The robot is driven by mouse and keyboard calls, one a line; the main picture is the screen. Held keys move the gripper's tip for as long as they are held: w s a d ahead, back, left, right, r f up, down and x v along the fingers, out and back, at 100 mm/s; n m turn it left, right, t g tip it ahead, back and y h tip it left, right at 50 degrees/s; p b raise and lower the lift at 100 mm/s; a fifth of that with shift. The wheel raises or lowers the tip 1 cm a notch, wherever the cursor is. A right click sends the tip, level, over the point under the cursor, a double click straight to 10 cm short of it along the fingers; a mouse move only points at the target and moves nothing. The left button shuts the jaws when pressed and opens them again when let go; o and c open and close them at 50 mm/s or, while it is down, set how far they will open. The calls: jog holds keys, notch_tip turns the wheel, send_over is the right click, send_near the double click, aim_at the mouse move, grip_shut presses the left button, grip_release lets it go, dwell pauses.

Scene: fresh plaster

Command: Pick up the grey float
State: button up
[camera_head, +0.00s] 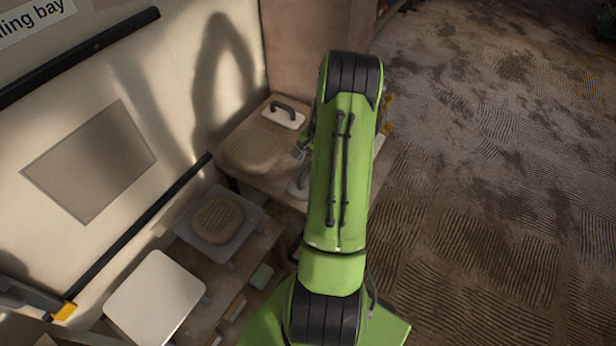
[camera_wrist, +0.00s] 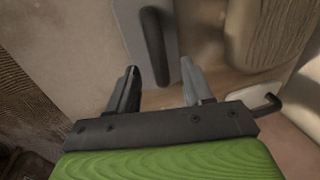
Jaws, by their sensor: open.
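The grey float shows in the wrist view as a pale grey plate (camera_wrist: 130,38) with a dark upright-looking handle (camera_wrist: 155,45), lying on the table. In the head view only a light edge of it (camera_head: 298,184) shows, as my arm hides the rest. My gripper (camera_wrist: 160,80) is open and empty. Its two fingers lie on either side of the near end of the handle in the wrist picture; whether they are level with it I cannot tell. In the head view a bit of my gripper (camera_head: 301,149) shows left of my arm.
A white float with a dark handle (camera_head: 283,116) lies at the table's back. A plaster mound (camera_head: 250,150) is left of my gripper. A stand with another mound (camera_head: 218,221) and a white-topped stool (camera_head: 155,296) are nearer. Patterned floor (camera_head: 490,200) is open at right.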

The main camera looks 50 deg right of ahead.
aim_at(309, 166)
jog(key=f, duration=0.4)
jog(key=shift+w+f, duration=0.25)
jog(key=shift+w, duration=0.15)
jog(key=shift+c, duration=0.5)
grip_shut()
jog(key=shift+r, duration=0.1)
jog(key=shift+r, duration=0.1)
notch_tip(309, 166, up, 10)
jog(key=shift+f+p, duration=0.1)
jog(key=shift+p, duration=0.3)
